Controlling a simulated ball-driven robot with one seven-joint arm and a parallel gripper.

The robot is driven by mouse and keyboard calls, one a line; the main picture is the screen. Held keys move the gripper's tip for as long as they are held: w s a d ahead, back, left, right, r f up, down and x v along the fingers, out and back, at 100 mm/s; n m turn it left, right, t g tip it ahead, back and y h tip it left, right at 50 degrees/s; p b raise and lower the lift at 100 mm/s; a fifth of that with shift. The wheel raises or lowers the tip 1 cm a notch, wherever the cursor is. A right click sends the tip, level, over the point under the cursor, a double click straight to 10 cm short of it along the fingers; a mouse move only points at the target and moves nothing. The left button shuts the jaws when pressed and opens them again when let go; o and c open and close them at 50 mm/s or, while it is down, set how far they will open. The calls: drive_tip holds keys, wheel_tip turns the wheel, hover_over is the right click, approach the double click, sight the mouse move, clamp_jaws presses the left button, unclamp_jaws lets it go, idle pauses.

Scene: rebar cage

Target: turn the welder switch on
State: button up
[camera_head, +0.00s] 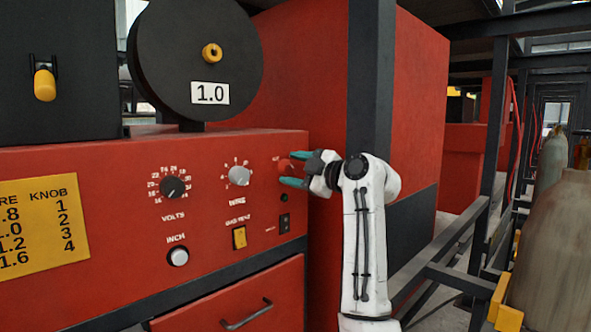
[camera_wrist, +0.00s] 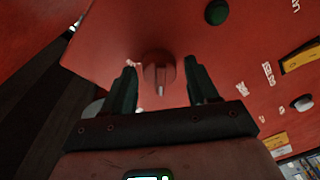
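The welder's red panel (camera_head: 115,190) fills the left and middle of the head view. A red rotary switch (camera_head: 284,165) sits near its right edge, partly hidden by my gripper. In the wrist view the switch (camera_wrist: 160,69) is a round red knob with a raised grip bar, its pale-tipped end pointing down in the picture. My gripper (camera_head: 291,168) is open, with one teal finger above and one below the switch. In the wrist view its dark fingers (camera_wrist: 162,85) stand apart on either side of the knob, with visible gaps.
The panel also has a volts knob (camera_head: 172,187), a wire knob (camera_head: 239,175), a yellow rocker (camera_head: 239,237), an inch button (camera_head: 178,256) and a green lamp (camera_wrist: 216,12). A dark post (camera_head: 371,80) stands behind my arm. Gas cylinders (camera_head: 553,245) stand at right.

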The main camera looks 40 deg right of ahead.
drive_tip(key=c, duration=0.9)
drive_tip(key=shift+f+m, duration=0.1)
drive_tip(key=shift+m, duration=0.2)
drive_tip(key=m, duration=0.3)
drive_tip(key=shift+m+b, duration=0.35)
drive_tip(key=shift+m, duration=0.05)
drive_tip(key=m, duration=0.4)
drive_tip(key=shift+m+t+h, duration=0.3)
drive_tip(key=shift+t, duration=0.1)
drive_tip(key=m+p, duration=0.2)
drive_tip(key=m, duration=0.3)
drive_tip(key=shift+a+m+h, duration=0.1)
drive_tip(key=shift+m+h, duration=0.2)
drive_tip(key=shift+m, duration=0.1)
drive_tip(key=shift+m+t+h+p, duration=0.35)
drive_tip(key=shift+m+p, duration=0.4)
drive_tip(key=shift+m, duration=1.35)
drive_tip(key=shift+f, duration=0.1)
